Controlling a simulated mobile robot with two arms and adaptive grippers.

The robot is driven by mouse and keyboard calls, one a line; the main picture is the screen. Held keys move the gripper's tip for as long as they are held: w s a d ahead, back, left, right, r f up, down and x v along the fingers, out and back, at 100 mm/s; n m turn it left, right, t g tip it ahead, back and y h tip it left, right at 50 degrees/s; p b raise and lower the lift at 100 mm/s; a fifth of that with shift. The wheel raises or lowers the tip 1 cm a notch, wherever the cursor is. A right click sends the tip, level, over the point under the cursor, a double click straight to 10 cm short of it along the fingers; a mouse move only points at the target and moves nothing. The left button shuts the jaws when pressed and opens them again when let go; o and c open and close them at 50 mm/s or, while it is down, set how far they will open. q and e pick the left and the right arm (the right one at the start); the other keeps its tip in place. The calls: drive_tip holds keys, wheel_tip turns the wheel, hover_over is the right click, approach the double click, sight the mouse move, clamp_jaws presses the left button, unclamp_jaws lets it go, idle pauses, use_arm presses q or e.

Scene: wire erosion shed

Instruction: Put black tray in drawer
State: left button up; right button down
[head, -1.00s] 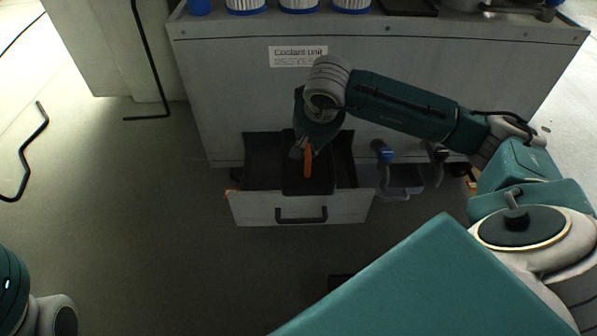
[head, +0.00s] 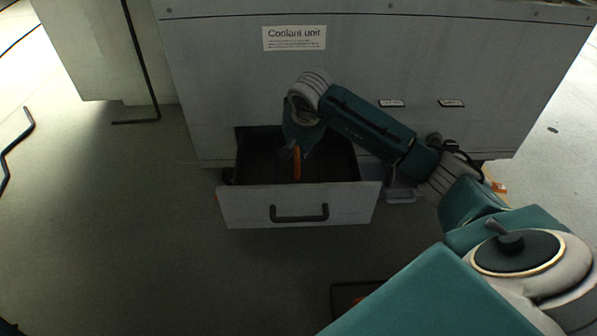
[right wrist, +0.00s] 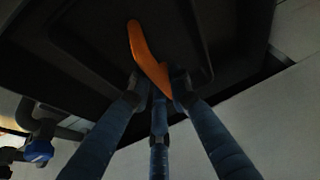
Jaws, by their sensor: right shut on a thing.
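The black tray (head: 284,170) is dark and hard to tell from the drawer's dark inside; an orange piece, seemingly its handle, stands up from it. In the right wrist view the tray (right wrist: 90,40) fills the upper part, with a raised rim. My right gripper (head: 297,152) reaches down over the open drawer, shut on the orange piece, as the right wrist view shows too (right wrist: 158,85). The drawer (head: 240,205) is pulled out below the coolant unit, with a grey front and dark bar handle. Whether the tray touches the drawer floor cannot be told. My left gripper is not in view.
The grey coolant unit (head: 220,80) stands behind the drawer. A clear container (head: 402,194) is on the floor right of the drawer. A dark flat thing (head: 345,300) lies on the floor at the bottom, partly hidden by my body. The floor left of the drawer is clear.

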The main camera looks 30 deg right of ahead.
sight(291, 171)
wheel_tip(291, 171, down, 5)
drive_tip(key=b, duration=0.3)
drive_tip(key=shift+r, duration=0.15)
drive_tip(key=c, duration=1.6)
unclamp_jaws()
